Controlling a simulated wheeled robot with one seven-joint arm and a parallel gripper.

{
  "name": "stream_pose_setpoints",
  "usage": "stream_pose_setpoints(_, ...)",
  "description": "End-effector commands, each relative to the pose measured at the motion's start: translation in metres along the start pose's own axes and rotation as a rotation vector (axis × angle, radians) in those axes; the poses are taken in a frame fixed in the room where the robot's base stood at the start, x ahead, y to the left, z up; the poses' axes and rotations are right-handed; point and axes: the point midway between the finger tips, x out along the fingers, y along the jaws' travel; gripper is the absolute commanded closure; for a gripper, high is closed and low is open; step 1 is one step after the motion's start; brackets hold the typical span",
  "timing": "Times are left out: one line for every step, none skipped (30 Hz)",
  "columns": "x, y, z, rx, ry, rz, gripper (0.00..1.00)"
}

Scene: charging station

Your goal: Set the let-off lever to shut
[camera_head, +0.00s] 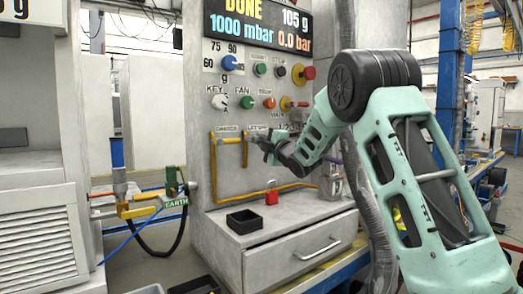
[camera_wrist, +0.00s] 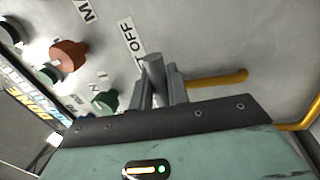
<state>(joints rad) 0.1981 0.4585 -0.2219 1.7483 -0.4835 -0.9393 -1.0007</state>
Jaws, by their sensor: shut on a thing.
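The let-off lever (camera_wrist: 152,68) is a grey, rounded bar at the yellow pipe, below a label ending in OFF in the wrist view. My gripper (camera_wrist: 161,82) has its two grey fingers closed around the lever. In the head view my gripper (camera_head: 266,141) is at the panel, just right of the upright yellow pipe (camera_head: 245,152). There the lever is mostly hidden by my gripper, and its exact angle is hard to tell.
The panel's display (camera_head: 258,28) reads DONE, 105 g, 1000 mbar and 0.0 bar. Knobs and a red button (camera_head: 308,73) sit above my gripper. A red padlock (camera_head: 271,193) and a black tray (camera_head: 244,221) are below. A valve with an EARTH tag (camera_head: 174,203) stands left.

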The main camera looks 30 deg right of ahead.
Motion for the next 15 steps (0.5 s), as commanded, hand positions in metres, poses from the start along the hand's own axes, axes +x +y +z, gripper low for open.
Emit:
stream_pose_setpoints(-0.0005, -0.002, -0.0001, -0.021, 0.004, -0.001, 1.0)
stream_pose_setpoints(-0.0004, -0.0014, 0.0, -0.032, 0.006, -0.001, 1.0)
stream_pose_setpoints(-0.0003, -0.0007, 0.0, -0.046, 0.009, -0.002, 1.0)
stream_pose_setpoints(-0.0002, -0.0002, 0.0001, -0.055, 0.011, -0.002, 1.0)
stream_pose_setpoints(-0.0001, 0.0003, 0.0001, -0.062, 0.012, -0.002, 1.0)
stream_pose_setpoints(0.0001, 0.0008, 0.0001, -0.07, 0.014, -0.002, 1.0)
stream_pose_setpoints(0.0001, 0.0011, 0.0001, -0.075, 0.015, -0.002, 1.0)
stream_pose_setpoints(0.0002, 0.0014, 0.0, -0.08, 0.016, -0.002, 1.0)
stream_pose_setpoints(0.0003, 0.0016, -0.0001, -0.085, 0.017, -0.002, 1.0)
stream_pose_setpoints(0.0003, 0.0018, -0.0002, -0.088, 0.018, -0.002, 1.0)
stream_pose_setpoints(0.0004, 0.0019, -0.0003, -0.09, 0.018, -0.003, 1.0)
stream_pose_setpoints(0.0004, 0.0021, -0.0004, -0.093, 0.019, -0.003, 1.0)
stream_pose_setpoints(0.0005, 0.0021, -0.0004, -0.094, 0.019, -0.003, 1.0)
stream_pose_setpoints(0.0005, 0.0022, -0.0004, -0.095, 0.019, -0.003, 1.0)
stream_pose_setpoints(0.0005, 0.0023, -0.0004, -0.095, 0.02, -0.003, 1.0)
